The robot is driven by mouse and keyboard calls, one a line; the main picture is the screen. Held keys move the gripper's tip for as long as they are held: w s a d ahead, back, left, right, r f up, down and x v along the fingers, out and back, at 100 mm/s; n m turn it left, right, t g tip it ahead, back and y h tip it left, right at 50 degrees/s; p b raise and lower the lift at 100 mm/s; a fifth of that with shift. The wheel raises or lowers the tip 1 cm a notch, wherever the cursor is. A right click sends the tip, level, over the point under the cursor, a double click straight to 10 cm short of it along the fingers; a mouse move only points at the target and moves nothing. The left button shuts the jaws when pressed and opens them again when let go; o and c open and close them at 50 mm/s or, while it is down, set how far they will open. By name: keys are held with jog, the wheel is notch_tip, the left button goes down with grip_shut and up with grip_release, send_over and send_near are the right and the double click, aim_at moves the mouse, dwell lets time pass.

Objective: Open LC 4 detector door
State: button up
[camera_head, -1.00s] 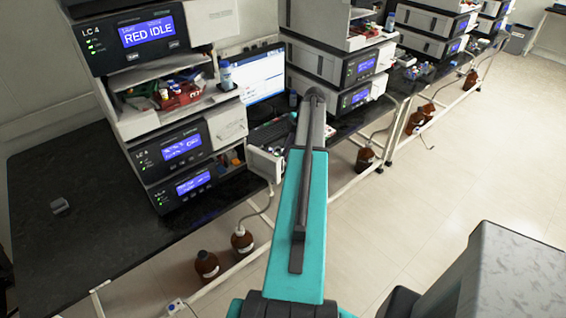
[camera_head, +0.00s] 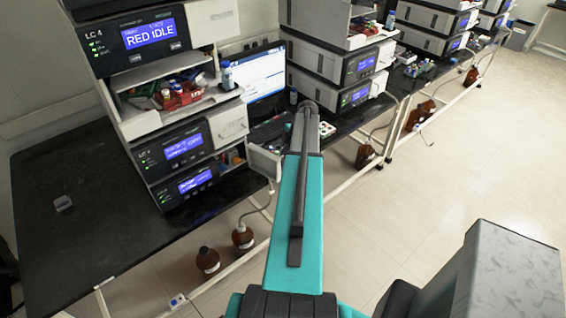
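The LC 4 stack stands on the black bench at the left. Its top module (camera_head: 150,38) carries the label LC 4 and a blue display reading RED IDLE. A pale panel (camera_head: 212,22) sits to the right of that display and looks closed. Below is an open shelf (camera_head: 140,122) with small coloured items. Lower down, another LC 4 module (camera_head: 183,150) has a blue display and a pale panel (camera_head: 228,122) at its right. I cannot tell which module is the detector. My teal arm link reaches up the middle, right of the stack; I cannot make out my gripper.
A monitor (camera_head: 258,76) and a dark keyboard stand right of the stack. Another instrument stack (camera_head: 335,65) is farther right. Brown bottles (camera_head: 207,260) stand on the floor below the bench. The bench's left part (camera_head: 75,235) is mostly bare, with one small clear object (camera_head: 63,203).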

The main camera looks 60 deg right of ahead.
grip_shut()
dwell(1.1)
jog(key=shift+d, duration=0.1)
jog(key=w+d+b, duration=0.2)
jog(key=d+b, duration=0.3)
jog(key=b, duration=0.1)
jog(key=shift+w+d, duration=0.25)
jog(key=shift+d, duration=0.1)
jog(key=shift+r, duration=0.1)
dwell(0.3)
jog(key=shift+o, duration=0.5)
grip_release()
jog(key=shift+r, duration=0.1)
